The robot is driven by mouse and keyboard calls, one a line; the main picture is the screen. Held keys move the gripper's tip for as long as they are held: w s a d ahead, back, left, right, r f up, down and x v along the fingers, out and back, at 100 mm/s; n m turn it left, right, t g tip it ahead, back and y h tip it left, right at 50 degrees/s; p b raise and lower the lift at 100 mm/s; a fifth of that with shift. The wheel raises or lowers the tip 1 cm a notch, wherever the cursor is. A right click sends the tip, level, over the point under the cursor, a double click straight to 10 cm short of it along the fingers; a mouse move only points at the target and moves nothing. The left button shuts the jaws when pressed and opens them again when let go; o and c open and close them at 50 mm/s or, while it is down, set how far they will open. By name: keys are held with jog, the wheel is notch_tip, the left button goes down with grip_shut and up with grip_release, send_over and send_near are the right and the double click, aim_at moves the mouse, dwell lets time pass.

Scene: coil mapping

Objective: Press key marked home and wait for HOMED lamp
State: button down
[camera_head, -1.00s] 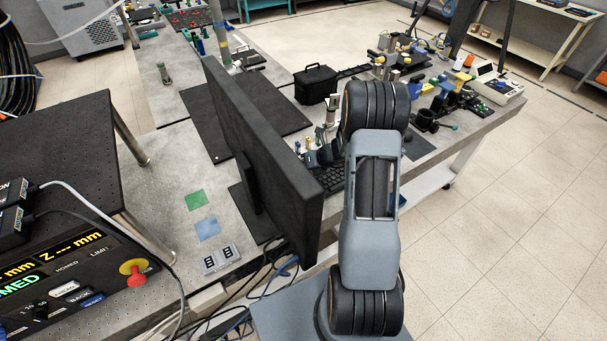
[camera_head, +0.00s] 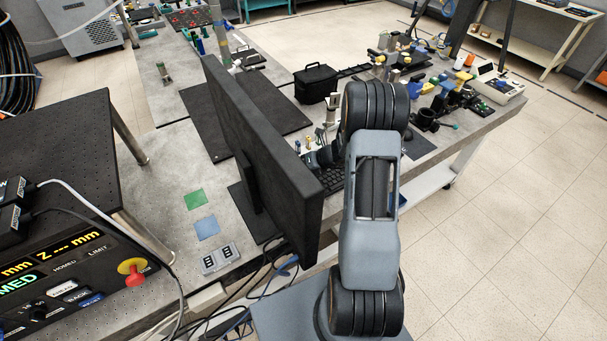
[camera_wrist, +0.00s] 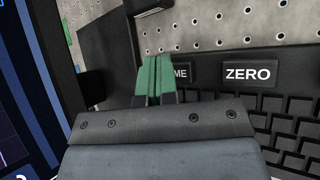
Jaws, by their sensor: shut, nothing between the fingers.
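In the wrist view my gripper (camera_wrist: 156,82) is shut and empty, its green fingertips side by side over a dark keyboard (camera_wrist: 285,125). The fingers cover the left part of a black key whose visible letters read "ME" (camera_wrist: 181,74). I cannot tell whether the tips touch or press that key. A key marked ZERO (camera_wrist: 248,75) is just to its right. Large green text ending in "MED" (camera_head: 18,284) is cut off by the frame edge; Z shows dashes.
A large monitor (camera_head: 262,150) stands left of my arm and hides part of the bench. A red stop button (camera_head: 135,278) is on the panel. Cables hang below the bench edge.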

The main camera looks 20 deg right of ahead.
jog(key=shift+f+b, duration=0.3)
jog(key=shift+f, duration=0.1)
dwell(0.6)
jog(key=shift+r, duration=0.1)
dwell(0.3)
jog(key=shift+r+p, duration=0.75)
notch_tip(320, 180, up, 5)
jog(key=p, duration=0.4)
dwell(0.9)
